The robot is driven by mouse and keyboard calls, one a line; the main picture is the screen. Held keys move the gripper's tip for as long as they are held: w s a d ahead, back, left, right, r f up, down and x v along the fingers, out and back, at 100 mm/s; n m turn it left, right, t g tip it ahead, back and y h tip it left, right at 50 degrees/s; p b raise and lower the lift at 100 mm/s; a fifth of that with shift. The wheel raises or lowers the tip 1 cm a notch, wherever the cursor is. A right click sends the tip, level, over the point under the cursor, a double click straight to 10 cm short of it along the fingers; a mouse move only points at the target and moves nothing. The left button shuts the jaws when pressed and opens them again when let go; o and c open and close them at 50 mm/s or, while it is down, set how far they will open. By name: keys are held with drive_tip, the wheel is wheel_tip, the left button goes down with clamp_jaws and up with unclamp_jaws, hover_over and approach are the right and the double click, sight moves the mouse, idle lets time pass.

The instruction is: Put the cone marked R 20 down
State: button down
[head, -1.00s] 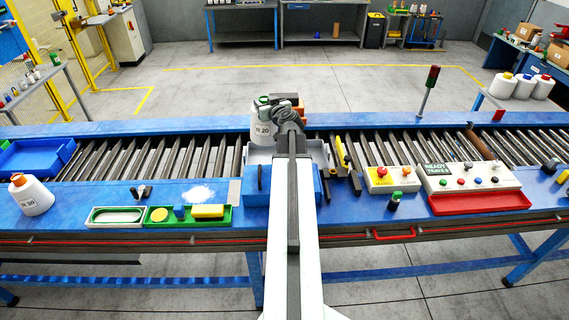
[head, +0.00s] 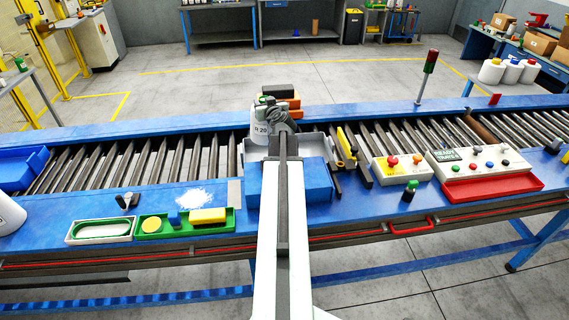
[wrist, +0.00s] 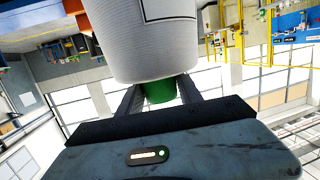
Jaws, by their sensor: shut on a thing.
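The white cone marked R 20 (head: 259,130) hangs in my gripper (head: 267,100), at the back left of a grey-and-blue tray (head: 314,180) on the roller conveyor. In the wrist view the white cone (wrist: 145,45) fills the top middle, and its green tip (wrist: 159,91) sits between the two fingers of my gripper (wrist: 160,96). The gripper is shut on that tip. My arm covers the middle of the tray. I cannot tell whether the cone's base touches anything.
An orange-and-dark stack (head: 282,97) stands just behind the cone. Yellow-handled tools (head: 349,145) lie right of the tray. A green tray (head: 187,222) and a button panel (head: 402,170) flank it on the front ledge. Another white cone (head: 8,214) is cut off at the left edge.

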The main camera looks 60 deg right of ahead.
sight(265, 127)
drive_tip(key=shift+w+f, duration=0.2)
drive_tip(key=shift+w, duration=0.05)
wheel_tip(265, 127, down, 11)
drive_tip(key=b, duration=1.1)
drive_tip(key=shift+s, duration=0.15)
drive_tip(key=c, duration=0.8)
unclamp_jaws()
